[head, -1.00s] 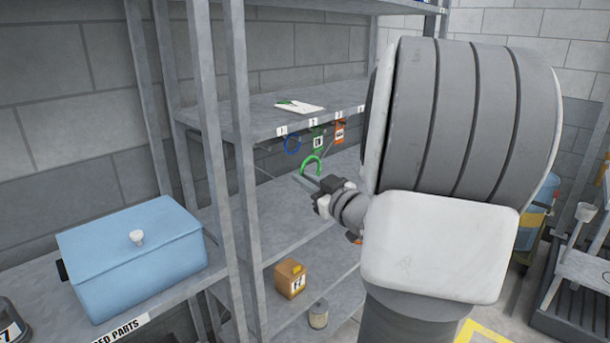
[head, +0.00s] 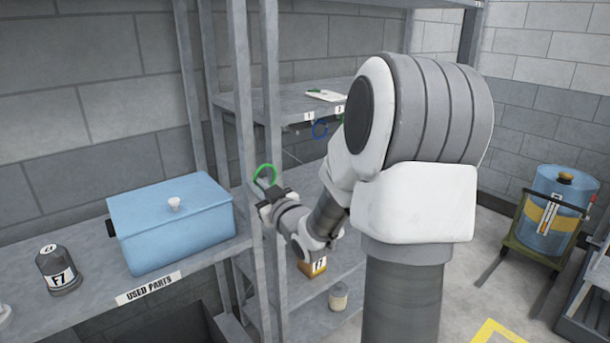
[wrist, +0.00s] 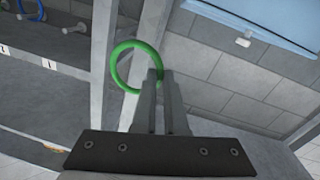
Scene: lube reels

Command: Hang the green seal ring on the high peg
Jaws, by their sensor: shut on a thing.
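My gripper (head: 274,190) is shut on the green seal ring (head: 265,167) and holds it up in front of the shelf post, right of the blue box. In the wrist view, the green ring (wrist: 114,66) stands out to the left of the closed fingertips (wrist: 158,80), held at its edge. A blue ring (head: 320,129) hangs under the numbered shelf edge. In the wrist view, that blue ring (wrist: 29,9) sits at a peg top left, with a bare peg (wrist: 76,27) beside it. I cannot tell which peg is the high one.
A metal shelf post (head: 271,100) stands close to the ring. A blue lidded box (head: 175,235) and a dark F7 container (head: 58,270) stand on the left shelf. A brown box (head: 313,266) and a can (head: 338,297) sit low. A blue drum (head: 548,215) stands right.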

